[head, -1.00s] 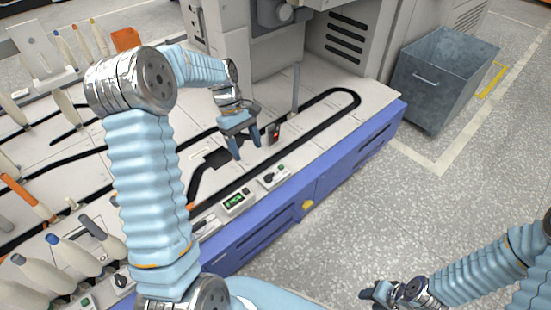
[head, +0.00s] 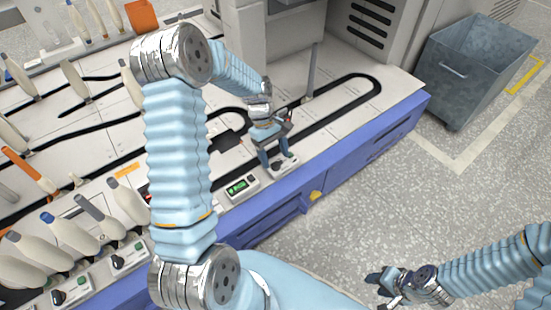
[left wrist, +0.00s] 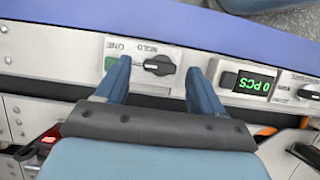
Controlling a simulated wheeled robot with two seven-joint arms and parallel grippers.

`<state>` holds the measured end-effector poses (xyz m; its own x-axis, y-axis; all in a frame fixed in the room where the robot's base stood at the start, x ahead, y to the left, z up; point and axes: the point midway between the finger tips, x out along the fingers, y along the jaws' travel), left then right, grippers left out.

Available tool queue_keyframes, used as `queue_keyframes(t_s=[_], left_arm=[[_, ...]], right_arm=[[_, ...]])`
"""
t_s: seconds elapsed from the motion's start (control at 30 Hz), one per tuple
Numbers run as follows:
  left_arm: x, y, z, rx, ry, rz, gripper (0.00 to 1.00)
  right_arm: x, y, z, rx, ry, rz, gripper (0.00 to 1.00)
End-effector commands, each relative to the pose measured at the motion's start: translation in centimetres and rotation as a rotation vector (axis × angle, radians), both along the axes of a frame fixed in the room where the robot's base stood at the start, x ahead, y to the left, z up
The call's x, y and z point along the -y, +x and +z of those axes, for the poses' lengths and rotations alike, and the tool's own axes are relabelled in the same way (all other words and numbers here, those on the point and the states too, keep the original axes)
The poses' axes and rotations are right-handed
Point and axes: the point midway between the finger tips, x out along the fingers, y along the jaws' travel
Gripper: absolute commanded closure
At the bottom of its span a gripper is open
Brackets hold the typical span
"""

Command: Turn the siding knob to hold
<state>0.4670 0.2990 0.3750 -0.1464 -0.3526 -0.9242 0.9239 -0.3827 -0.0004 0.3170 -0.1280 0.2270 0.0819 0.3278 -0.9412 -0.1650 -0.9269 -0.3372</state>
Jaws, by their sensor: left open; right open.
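A black rotary knob (left wrist: 160,65) sits on a light panel with a green button (left wrist: 111,62) and small upside-down labels, one reading like HOLD. My left gripper (left wrist: 159,67) is open, with one finger on each side of the knob; whether they touch it cannot be told. In the head view my left gripper (head: 275,163) is over the small knob panel (head: 287,170) on the machine's front ledge, and its fingers hide much of it. The knob's pointer direction is hard to read. My right gripper (head: 388,285) is open and empty over the floor.
A counter display (head: 238,187) stands beside the knob panel; it reads 0 PCS in the left wrist view (left wrist: 250,82). Several bobbins (head: 65,232) stand on the left. Similar knob panels (head: 127,257) sit there. A grey metal bin (head: 475,75) stands on open floor at right.

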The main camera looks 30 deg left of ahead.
Motion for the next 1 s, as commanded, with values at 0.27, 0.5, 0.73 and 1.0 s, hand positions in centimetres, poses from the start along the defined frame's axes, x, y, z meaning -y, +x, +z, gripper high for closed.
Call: queue_keyframes(t_s=[0.27,0.5,0.73,1.0], left_arm=[[0.54,-0.25,-1.31,-0.002,0.0,0.001,0.32],[0.52,-0.23,-1.28,0.0,-0.001,0.0,0.43],[0.51,-0.22,-1.25,0.0,-0.001,0.0,0.78],[0.52,-0.2,-1.21,0.0,-0.001,-0.013,0.88]], right_arm=[[-0.03,0.0,-0.17,-0.001,0.001,0.0,0.57],[-0.03,0.0,-0.17,-0.001,0.001,0.0,0.57],[-0.03,0.0,-0.17,-0.001,0.001,0.0,0.57],[-0.02,0.0,-0.08,-0.001,0.0,0.0,0.57]])
